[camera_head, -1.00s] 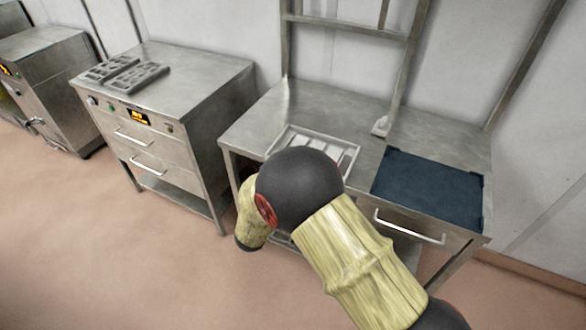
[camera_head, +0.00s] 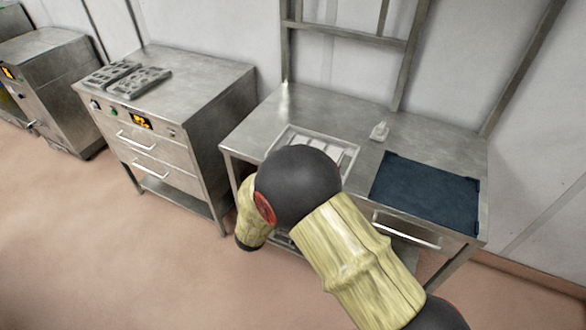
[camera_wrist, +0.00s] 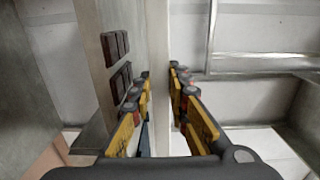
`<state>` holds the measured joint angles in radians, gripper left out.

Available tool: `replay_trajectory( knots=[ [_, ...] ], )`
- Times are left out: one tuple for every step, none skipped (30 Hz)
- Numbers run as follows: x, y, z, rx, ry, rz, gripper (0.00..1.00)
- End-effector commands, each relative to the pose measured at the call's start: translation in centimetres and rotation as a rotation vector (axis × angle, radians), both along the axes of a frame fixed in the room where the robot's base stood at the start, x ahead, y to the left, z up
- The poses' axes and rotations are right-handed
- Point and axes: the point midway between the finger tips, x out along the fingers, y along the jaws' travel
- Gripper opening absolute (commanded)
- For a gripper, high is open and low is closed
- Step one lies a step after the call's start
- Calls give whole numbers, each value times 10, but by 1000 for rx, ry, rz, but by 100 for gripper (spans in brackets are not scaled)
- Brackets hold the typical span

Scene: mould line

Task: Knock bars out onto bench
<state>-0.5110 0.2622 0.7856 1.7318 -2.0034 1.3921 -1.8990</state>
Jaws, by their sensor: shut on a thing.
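The bench (camera_head: 262,118) stands in the right half of the head view, with a dark blue mat (camera_head: 428,190) flat on its right part. My gripper (camera_wrist: 160,75) is hidden behind my arm in the head view. In the wrist view its fingers close from both sides on a pale upright strip (camera_wrist: 158,45), which looks like part of a mould. Left of the strip is a tan-grey face (camera_wrist: 92,50) with dark brown bars (camera_wrist: 116,46) in it, standing on edge. Whether the strip and this face are one piece I cannot tell.
A shallow tray (camera_head: 352,158) with pale pieces lies on the bench, partly behind my arm. A small pale object (camera_head: 379,132) sits behind the mat. Two grey moulds (camera_head: 140,82) lie on the left cabinet (camera_head: 205,75). A metal frame (camera_head: 340,30) rises behind the bench.

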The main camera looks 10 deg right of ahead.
Motion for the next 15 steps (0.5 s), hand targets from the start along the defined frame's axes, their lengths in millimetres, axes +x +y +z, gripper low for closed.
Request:
replay_trajectory(
  knots=[
    [0,0,6,0,-2,0,0],
    [0,0,7,0,-2,0,0],
    [0,0,9,0,-2,0,0],
    [0,0,11,0,-2,0,0],
    [0,0,12,0,-2,0,0],
    [0,0,14,0,-2,0,0],
    [0,0,16,0,-2,0,0],
    [0,0,18,0,-2,0,0],
    [0,0,20,0,-2,0,0],
    [0,0,21,0,-2,0,0],
    [0,0,23,0,-2,0,0],
    [0,0,25,0,-1,0,0],
    [0,0,26,0,-1,0,0],
    [0,0,28,0,-1,0,0],
    [0,0,30,0,-1,0,0]
  ],
)
